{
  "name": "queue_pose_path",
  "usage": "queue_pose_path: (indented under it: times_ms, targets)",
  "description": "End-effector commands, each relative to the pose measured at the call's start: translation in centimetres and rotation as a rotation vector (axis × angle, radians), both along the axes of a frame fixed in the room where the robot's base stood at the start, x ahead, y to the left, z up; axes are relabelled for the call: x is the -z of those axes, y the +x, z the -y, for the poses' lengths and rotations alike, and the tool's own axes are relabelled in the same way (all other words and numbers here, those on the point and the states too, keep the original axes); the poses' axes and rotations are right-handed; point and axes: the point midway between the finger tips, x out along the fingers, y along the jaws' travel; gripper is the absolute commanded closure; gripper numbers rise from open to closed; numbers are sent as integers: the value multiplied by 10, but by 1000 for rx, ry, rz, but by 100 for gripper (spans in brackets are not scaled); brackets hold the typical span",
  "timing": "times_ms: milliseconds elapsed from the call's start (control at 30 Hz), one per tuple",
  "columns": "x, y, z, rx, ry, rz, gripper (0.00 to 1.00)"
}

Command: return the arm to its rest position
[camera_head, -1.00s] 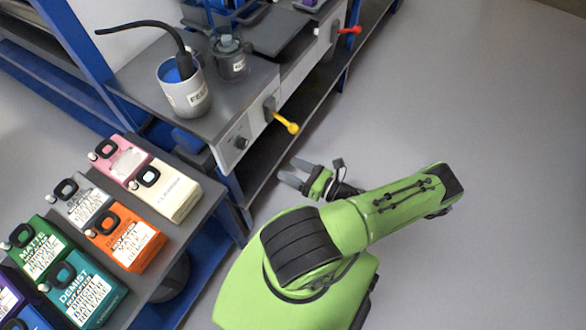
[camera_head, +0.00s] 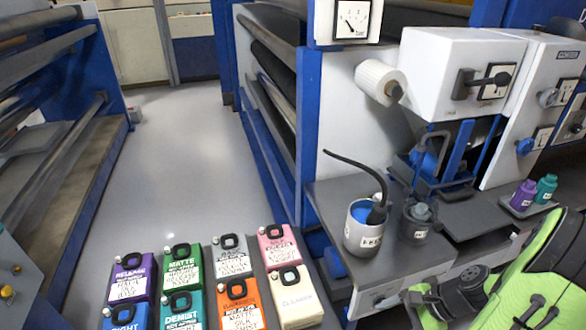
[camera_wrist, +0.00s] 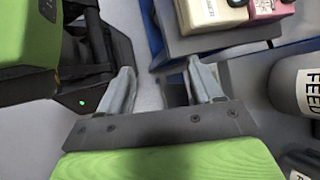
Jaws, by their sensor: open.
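My gripper (camera_wrist: 162,80) is open in the wrist view. Its two grey fingers stand apart with nothing between them. In the head view my green arm is at the lower right, with the gripper (camera_head: 415,303) pointing left beside the front of the machine bench (camera_head: 400,262). The picture's lower edge cuts off part of the arm. In the wrist view, one of my own green and black links shows at the upper left, close to the fingers.
A grey FEED pot (camera_head: 364,238) with a black hose and a lidded jar (camera_head: 416,222) stand on the bench. Several coloured bottles, including a cream one (camera_head: 296,297), stand at the lower left. Purple (camera_head: 523,196) and teal bottles sit at the right.

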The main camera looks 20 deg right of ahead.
Motion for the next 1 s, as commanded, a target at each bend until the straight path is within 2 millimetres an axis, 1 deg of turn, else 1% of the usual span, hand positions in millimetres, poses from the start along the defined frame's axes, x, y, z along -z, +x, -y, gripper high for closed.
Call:
queue_pose_path:
  times_ms: [33,167,200,267,300,367,400,500,600,700,800,1000]
  targets:
    - [-27,7,-13,-131,-106,13,35]
    - [-85,14,-48,-449,-359,69,35]
    - [-103,13,-60,-541,-432,93,35]
    - [-129,10,-78,-671,-540,139,35]
    - [-146,7,-90,-756,-609,175,35]
    - [-170,-2,-108,-874,-709,236,35]
    - [-186,-9,-119,-947,-773,282,35]
    - [-219,-30,-140,-1106,-912,407,35]
    - [-239,-50,-152,-1211,-1007,516,35]
    - [-248,-62,-156,-1264,-1055,579,35]
    - [-249,-65,-157,-1279,-1067,597,35]
    - [-249,-65,-157,-1278,-1067,595,35]
